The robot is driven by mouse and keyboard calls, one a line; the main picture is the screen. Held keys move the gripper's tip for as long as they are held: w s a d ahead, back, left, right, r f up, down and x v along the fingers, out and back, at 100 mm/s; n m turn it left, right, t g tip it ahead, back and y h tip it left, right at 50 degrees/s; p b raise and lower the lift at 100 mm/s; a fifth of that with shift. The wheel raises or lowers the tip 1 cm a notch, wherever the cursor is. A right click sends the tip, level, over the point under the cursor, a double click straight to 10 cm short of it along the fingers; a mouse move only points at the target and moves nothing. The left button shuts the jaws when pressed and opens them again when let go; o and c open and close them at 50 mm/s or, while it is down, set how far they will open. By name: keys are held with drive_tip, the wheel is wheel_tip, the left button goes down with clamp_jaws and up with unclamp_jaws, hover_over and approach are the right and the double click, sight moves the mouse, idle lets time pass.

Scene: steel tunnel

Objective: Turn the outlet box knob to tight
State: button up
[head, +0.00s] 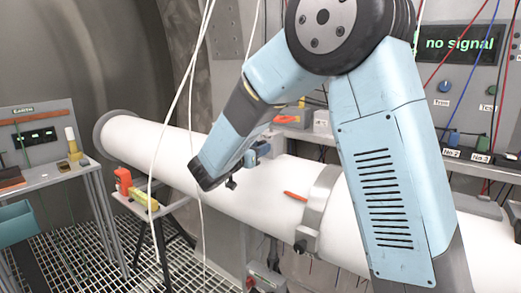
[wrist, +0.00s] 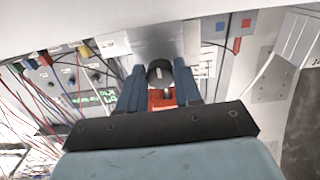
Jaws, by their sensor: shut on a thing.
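In the wrist view, a dark round knob (wrist: 160,72) with a pale mark on its face sits between the two blue fingers of my gripper (wrist: 159,84). The fingers are shut on the knob, one on each side. A grey box (wrist: 155,42) shows behind the knob, and a red part (wrist: 162,98) shows just below it. In the head view, my gripper (head: 258,150) is small, close to the large white pipe. The knob cannot be made out there, and I cannot read its setting.
The white pipe (head: 250,185) crosses the scene, with an orange stick (head: 295,196) on it. White cables (head: 180,110) hang in front. A "no signal" panel (head: 460,44) stands at right. A table with a panel (head: 38,135) stands at left above a grated floor.

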drive_tip(key=shift+m, duration=1.1)
drive_tip(key=o, duration=1)
drive_tip(key=shift+o, duration=0.2)
drive_tip(key=shift+s+a, duration=0.45)
drive_tip(key=v, duration=1.2)
drive_tip(key=shift+s, duration=0.2)
drive_tip(key=shift+a, duration=0.15)
